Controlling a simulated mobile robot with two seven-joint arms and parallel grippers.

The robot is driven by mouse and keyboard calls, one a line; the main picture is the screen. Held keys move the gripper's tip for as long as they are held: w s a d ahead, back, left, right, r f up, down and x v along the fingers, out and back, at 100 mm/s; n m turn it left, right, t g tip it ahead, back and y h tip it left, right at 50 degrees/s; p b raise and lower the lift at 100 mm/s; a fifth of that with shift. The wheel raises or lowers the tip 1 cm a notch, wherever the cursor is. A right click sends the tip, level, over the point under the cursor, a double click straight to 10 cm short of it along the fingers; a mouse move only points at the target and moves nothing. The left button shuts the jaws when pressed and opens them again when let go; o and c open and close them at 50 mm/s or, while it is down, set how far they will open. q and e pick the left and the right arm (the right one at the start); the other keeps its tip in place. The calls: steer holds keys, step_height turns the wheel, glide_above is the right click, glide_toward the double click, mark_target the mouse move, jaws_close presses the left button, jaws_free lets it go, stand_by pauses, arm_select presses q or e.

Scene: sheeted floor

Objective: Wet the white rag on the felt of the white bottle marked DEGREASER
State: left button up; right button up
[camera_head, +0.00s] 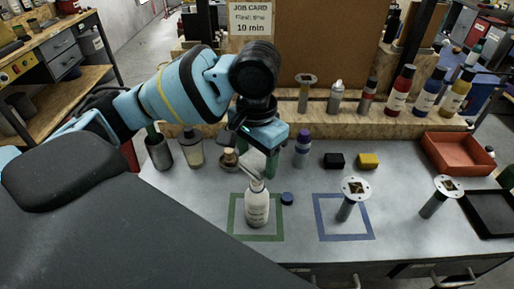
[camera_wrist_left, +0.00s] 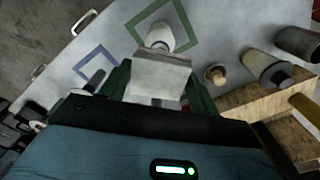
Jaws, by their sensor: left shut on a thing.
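A white bottle (camera_head: 257,209) with a label too small to read stands upright inside the green square on the bench. My left gripper (camera_head: 259,170) is above and just behind it, pointing down. It is shut on the white rag (camera_wrist_left: 160,75), which hangs between the green fingers in the left wrist view. In the head view the rag (camera_head: 253,181) shows as a small pale piece at the bottle's top. The bottle also shows just beyond the rag in the left wrist view (camera_wrist_left: 158,36). I cannot tell whether rag and felt touch; the felt is hidden. My right gripper is not in view.
A blue cap (camera_head: 287,198) lies right of the bottle. A flanged grey part (camera_head: 355,190) stands at the blue square, another (camera_head: 440,195) further right. The front bench is clear.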

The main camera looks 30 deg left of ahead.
arm_select(q)
steer(key=shift+f+b, duration=0.45)
steer(key=shift+f, duration=1.25)
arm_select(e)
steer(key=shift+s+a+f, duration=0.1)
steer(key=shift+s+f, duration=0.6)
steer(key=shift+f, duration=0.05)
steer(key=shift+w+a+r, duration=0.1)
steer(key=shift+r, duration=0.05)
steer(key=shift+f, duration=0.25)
arm_select(q)
steer(key=shift+f, duration=0.35)
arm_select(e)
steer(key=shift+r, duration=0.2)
arm_select(q)
steer(key=shift+f, duration=0.1)
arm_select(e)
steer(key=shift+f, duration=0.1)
arm_select(q)
steer(key=shift+f+p, duration=0.2)
steer(key=shift+p, duration=0.15)
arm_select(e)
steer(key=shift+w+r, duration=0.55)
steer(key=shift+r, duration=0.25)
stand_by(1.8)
arm_select(q)
steer(key=shift+r, duration=0.1)
stand_by(0.5)
